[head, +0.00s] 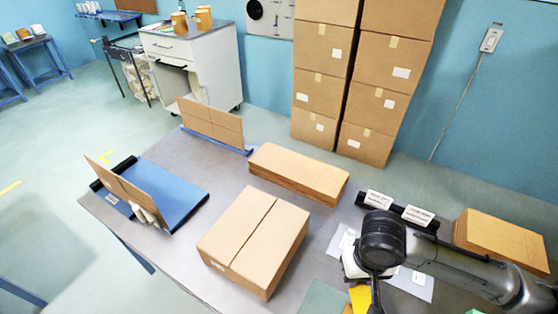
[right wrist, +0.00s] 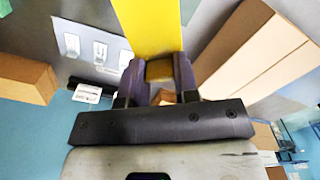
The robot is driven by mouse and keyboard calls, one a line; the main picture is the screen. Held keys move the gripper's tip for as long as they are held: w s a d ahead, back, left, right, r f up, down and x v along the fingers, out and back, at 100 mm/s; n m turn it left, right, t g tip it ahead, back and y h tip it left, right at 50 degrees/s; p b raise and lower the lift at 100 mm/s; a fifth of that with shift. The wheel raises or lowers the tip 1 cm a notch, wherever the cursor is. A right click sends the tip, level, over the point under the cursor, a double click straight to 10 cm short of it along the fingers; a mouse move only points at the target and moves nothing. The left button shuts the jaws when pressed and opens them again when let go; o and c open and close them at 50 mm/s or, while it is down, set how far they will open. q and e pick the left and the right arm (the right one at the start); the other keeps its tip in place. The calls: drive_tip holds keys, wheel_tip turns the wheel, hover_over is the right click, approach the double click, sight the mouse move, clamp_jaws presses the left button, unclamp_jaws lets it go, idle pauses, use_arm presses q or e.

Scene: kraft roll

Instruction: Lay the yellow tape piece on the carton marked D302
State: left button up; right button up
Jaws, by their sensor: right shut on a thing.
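The yellow tape piece (right wrist: 150,25) is a flat bright strip between the two dark fingers of my right gripper (right wrist: 160,70), which is shut on it. In the head view part of the yellow tape piece (head: 360,299) shows below my right wrist, at the bottom edge. A closed brown carton (head: 255,238) stands on the table to the left of my right gripper, apart from it. It has a centre seam on top and a small white label on its front side. The label is too small to read, so I cannot confirm D302. My left gripper is not in view.
Flat cardboard stacks lie behind the carton (head: 298,172) and at the far right (head: 500,240). A black bar with white labels (head: 398,209) lies behind my right arm. A blue mat (head: 182,187) with upright cardboard is at left. Grey table (head: 190,255) is bare left of the carton.

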drive_tip(key=w+d+r, duration=0.3)
drive_tip(key=w+r, duration=0.1)
drive_tip(key=r, duration=0.5)
drive_tip(key=s+r+p, duration=0.4)
drive_tip(key=r+p, duration=0.9)
drive_tip(key=p, duration=0.2)
drive_tip(key=s+r+p, duration=0.4)
drive_tip(key=r+p, duration=0.9)
drive_tip(key=p, duration=0.2)
drive_tip(key=shift+s+a+r+m, duration=0.15)
drive_tip(key=shift+s+a+m, duration=0.1)
drive_tip(key=shift+m, duration=0.05)
